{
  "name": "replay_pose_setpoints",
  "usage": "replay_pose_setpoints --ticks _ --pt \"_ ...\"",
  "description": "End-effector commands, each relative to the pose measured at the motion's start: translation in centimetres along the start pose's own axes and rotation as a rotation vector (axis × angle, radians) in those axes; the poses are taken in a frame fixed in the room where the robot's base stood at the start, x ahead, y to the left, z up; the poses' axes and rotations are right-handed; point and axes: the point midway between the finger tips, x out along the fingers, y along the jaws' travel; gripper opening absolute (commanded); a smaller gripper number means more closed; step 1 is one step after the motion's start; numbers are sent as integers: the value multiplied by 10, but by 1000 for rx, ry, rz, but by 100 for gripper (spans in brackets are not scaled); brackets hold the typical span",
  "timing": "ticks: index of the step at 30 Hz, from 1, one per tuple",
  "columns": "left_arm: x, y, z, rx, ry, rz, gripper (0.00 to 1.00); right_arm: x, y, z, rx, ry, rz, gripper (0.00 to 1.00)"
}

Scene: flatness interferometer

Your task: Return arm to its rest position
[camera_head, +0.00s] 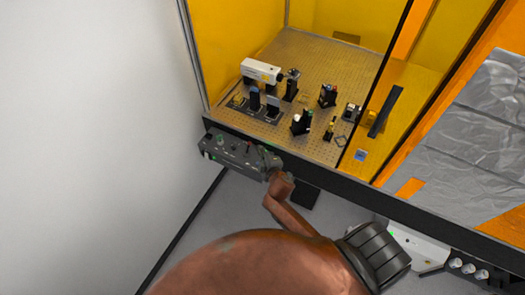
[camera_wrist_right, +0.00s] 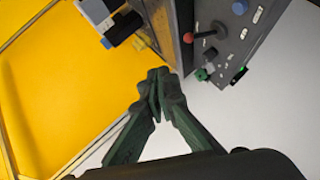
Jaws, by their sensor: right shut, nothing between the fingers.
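My right arm (camera_head: 290,215), copper-coloured, reaches forward from the bottom of the head view. Its gripper (camera_head: 268,158) is at the right end of a grey control box (camera_head: 228,150) mounted on the front of the optical table. In the right wrist view the dark green fingers (camera_wrist_right: 158,85) meet at their tips, with nothing between them. The control box (camera_wrist_right: 228,45) shows there to the upper right, with a red-topped lever (camera_wrist_right: 204,35), a blue button (camera_wrist_right: 240,7) and a green knob (camera_wrist_right: 201,74). I cannot tell whether the fingertips touch the box. My left gripper is not in view.
A perforated optical table (camera_head: 300,62) inside a yellow enclosure (camera_head: 232,40) bears a white laser housing (camera_head: 261,71) and several small mounts. Crumpled silver sheeting (camera_head: 475,125) lies at the right. A white wall (camera_head: 90,130) stands at the left. Open floor (camera_head: 215,215) lies below the table front.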

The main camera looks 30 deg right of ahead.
Motion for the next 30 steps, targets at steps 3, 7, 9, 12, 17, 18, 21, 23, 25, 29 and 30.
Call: replay_pose_setpoints --ticks 3,7,9,12,17,18,21,23,25,29,30 --pt "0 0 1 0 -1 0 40 -9 4 2 -1 -1 1 0" --pt "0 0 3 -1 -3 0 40 -12 4 3 0 -3 0 0" --pt "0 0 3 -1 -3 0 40 -12 4 3 0 -3 0 0" --pt "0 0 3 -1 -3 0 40 -12 4 3 0 -3 0 0" --pt "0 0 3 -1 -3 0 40 -12 4 3 0 -3 1 0" --pt "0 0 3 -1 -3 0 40 -12 4 3 1 -3 1 0" --pt "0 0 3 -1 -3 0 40 -12 4 3 1 -3 1 0" --pt "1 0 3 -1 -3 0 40 -12 3 4 2 -4 -2 0" --pt "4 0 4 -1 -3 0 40 -9 -7 9 8 -9 -14 0" --pt "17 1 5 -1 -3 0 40 3 -58 33 41 -33 -77 0" --pt "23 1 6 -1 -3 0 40 8 -81 44 58 -46 -107 0"
